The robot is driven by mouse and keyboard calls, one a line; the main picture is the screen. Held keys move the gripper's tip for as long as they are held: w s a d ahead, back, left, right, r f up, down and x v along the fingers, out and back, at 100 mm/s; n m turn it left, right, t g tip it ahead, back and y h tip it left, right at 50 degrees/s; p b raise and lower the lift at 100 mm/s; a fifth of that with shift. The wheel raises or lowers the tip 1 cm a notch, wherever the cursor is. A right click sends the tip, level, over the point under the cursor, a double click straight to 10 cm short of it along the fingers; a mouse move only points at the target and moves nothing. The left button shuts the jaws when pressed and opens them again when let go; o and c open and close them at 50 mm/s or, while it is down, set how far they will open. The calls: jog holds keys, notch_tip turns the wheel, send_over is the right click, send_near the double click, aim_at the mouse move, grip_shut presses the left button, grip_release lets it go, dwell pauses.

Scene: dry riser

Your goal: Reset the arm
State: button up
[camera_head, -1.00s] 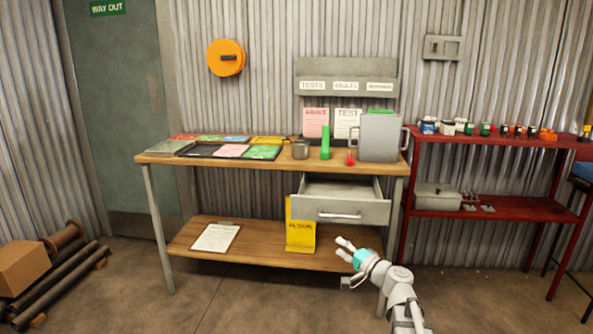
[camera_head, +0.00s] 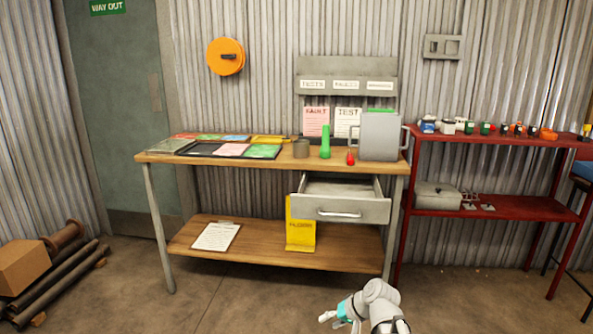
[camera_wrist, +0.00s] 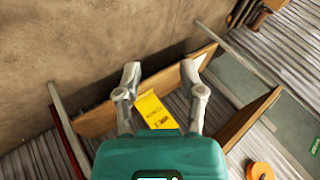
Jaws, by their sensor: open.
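My gripper (camera_head: 330,319) is low at the bottom of the head view, in front of the workbench and apart from it. In the wrist view my gripper (camera_wrist: 160,78) shows two fingers spread wide with nothing between them. Beyond the fingers the yellow folded floor sign (camera_wrist: 155,110) shows at a distance. My arm is folded low in front of the bench, near the bottom edge of the head view.
The wooden workbench (camera_head: 200,161) has an open grey drawer (camera_head: 345,210) jutting forward. The yellow sign (camera_head: 300,236) and a clipboard (camera_head: 216,237) are on its lower shelf. A red shelf rack (camera_head: 520,208) stands at right. Pipes (camera_head: 55,279) lie at left. Front floor is clear.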

jog(key=s+d+f+g+h, duration=0.4)
jog(key=s+d+h, duration=0.3)
jog(key=s+d, duration=0.15)
notch_tip(320, 180, up, 34)
jog(key=a+p, duration=0.1)
jog(key=p, duration=3.3)
jog(key=shift+s+r+n+p, duration=0.15)
jog(key=shift+s+n+p, duration=0.05)
jog(key=shift+n+p, duration=0.1)
